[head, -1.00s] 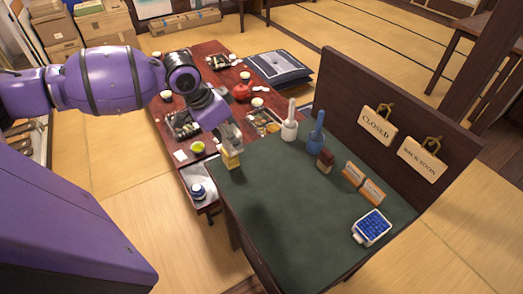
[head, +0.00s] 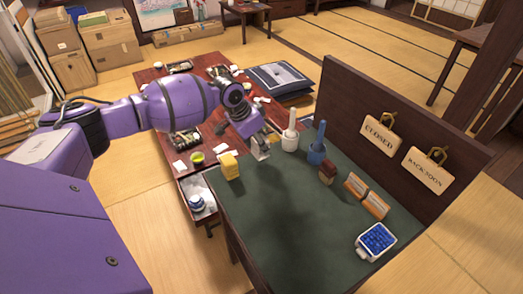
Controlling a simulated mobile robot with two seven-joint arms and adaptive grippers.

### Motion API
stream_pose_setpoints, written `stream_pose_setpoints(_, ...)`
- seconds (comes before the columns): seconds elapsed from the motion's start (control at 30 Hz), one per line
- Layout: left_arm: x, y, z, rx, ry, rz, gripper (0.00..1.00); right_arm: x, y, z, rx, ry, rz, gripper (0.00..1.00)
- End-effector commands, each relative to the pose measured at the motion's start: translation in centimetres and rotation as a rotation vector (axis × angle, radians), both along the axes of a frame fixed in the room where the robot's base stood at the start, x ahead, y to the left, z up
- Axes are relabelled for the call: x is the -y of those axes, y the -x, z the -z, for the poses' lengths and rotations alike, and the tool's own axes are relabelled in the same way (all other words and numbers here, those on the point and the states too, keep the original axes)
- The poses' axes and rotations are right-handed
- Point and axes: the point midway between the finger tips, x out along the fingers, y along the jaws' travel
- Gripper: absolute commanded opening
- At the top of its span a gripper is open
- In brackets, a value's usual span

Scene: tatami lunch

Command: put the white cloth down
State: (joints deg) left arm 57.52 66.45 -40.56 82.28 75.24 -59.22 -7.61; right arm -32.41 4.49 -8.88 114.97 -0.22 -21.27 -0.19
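I cannot make out a white cloth for certain in the head view. My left gripper (head: 261,150) is over the back left part of the green-topped counter (head: 285,215), pointing down. Its grey fingers are small, and I cannot tell whether they are open or shut. A yellow block (head: 230,166) stands on the counter's left back corner, to the left of the gripper and apart from it. My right gripper is not in view.
A white pestle-shaped item (head: 290,138), a blue one (head: 317,147), a small brown box (head: 327,173), orange-and-white boxes (head: 366,195) and a blue-topped white container (head: 376,241) stand along the counter's right side. The counter's middle is clear. A low red table (head: 150,78) stands behind.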

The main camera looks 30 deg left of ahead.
Motion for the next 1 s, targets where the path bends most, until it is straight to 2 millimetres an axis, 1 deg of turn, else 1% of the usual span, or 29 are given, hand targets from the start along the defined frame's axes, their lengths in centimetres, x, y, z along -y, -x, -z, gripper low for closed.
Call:
stream_pose_setpoints(0.1, 0.3, -1.0, 1.6, -0.002, 0.002, -0.002, 0.17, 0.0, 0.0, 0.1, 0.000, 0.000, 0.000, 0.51)
stream_pose_setpoints(0.23, 0.2, -0.9, 2.9, 0.001, 0.002, -0.001, 0.17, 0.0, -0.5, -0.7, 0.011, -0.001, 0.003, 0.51)
stream_pose_setpoints(0.33, 0.2, -0.9, 3.5, 0.002, 0.002, -0.001, 0.17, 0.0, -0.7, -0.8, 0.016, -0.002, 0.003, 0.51)
stream_pose_setpoints(0.5, 0.2, -0.8, 3.7, -0.001, 0.001, -0.001, 0.17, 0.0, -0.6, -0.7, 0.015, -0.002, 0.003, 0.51)
stream_pose_setpoints(0.53, 0.2, -0.7, 3.8, -0.002, 0.001, 0.000, 0.46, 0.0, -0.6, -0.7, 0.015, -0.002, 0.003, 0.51)
stream_pose_setpoints(0.63, 0.2, -0.7, 3.8, -0.003, 0.001, 0.000, 0.59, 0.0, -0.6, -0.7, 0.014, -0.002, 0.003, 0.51)
stream_pose_setpoints(0.67, 0.2, -0.7, 3.8, -0.002, 0.001, 0.000, 0.61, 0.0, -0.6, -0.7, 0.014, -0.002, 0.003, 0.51)
stream_pose_setpoints(0.93, 0.2, -0.8, 3.7, -0.001, 0.001, -0.001, 0.61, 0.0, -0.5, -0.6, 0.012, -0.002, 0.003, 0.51)
stream_pose_setpoints(1.0, 0.2, -0.8, 3.9, -0.002, 0.001, -0.001, 0.61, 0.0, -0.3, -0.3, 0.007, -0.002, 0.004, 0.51)
